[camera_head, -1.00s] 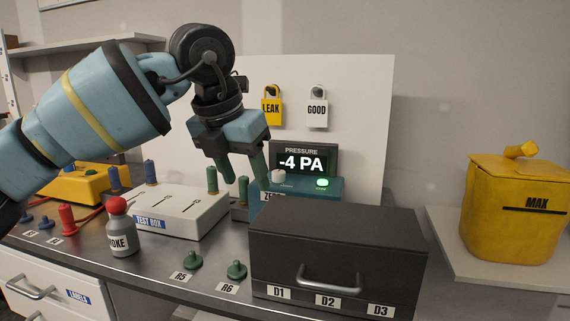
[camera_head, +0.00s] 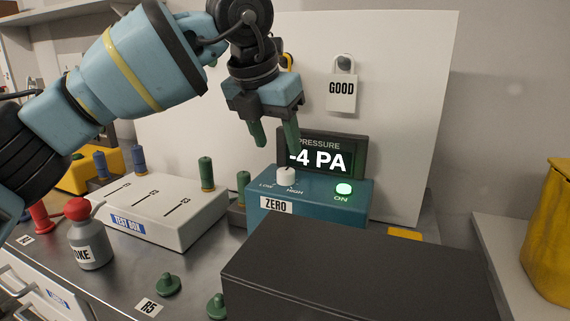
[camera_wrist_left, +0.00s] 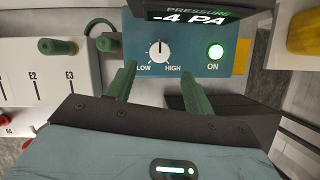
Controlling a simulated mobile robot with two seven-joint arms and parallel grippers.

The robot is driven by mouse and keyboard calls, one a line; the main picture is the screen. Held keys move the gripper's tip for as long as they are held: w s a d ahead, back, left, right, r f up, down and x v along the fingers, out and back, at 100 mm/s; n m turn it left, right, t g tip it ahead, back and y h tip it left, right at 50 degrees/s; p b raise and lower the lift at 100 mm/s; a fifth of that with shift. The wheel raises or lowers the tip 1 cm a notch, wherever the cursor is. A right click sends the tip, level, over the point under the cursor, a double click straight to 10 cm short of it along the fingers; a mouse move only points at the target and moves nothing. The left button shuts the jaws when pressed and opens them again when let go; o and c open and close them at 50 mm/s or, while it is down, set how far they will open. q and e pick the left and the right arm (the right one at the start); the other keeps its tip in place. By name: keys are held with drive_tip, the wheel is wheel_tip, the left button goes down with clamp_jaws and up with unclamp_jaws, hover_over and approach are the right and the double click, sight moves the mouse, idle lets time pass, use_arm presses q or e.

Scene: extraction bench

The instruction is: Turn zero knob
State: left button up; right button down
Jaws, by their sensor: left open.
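The zero knob (camera_head: 285,176) is a small white dial on top of the teal pressure box (camera_head: 325,193), above a ZERO label. In the left wrist view the knob (camera_wrist_left: 158,49) has its pointer straight up, between LOW and HIGH. The display (camera_head: 322,157) reads -4 PA and the green ON light (camera_head: 344,188) is lit. My left gripper (camera_head: 274,143) is open and empty, its green fingers pointing down just above the knob. In the left wrist view the fingertips (camera_wrist_left: 158,78) lie either side of the knob's line, apart from it. My right gripper is not in view.
A dark drawer box (camera_head: 360,270) stands in front of the pressure box. The white test box (camera_head: 165,212) and smoke bottle (camera_head: 90,240) are at left. Green plugs (camera_head: 168,285) lie in front.

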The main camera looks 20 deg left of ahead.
sight(285, 170)
use_arm(q)
drive_tip(key=x, duration=0.7)
drive_tip(key=shift+w, duration=0.1)
drive_tip(key=shift+r, duration=0.1)
drive_tip(key=c, duration=1)
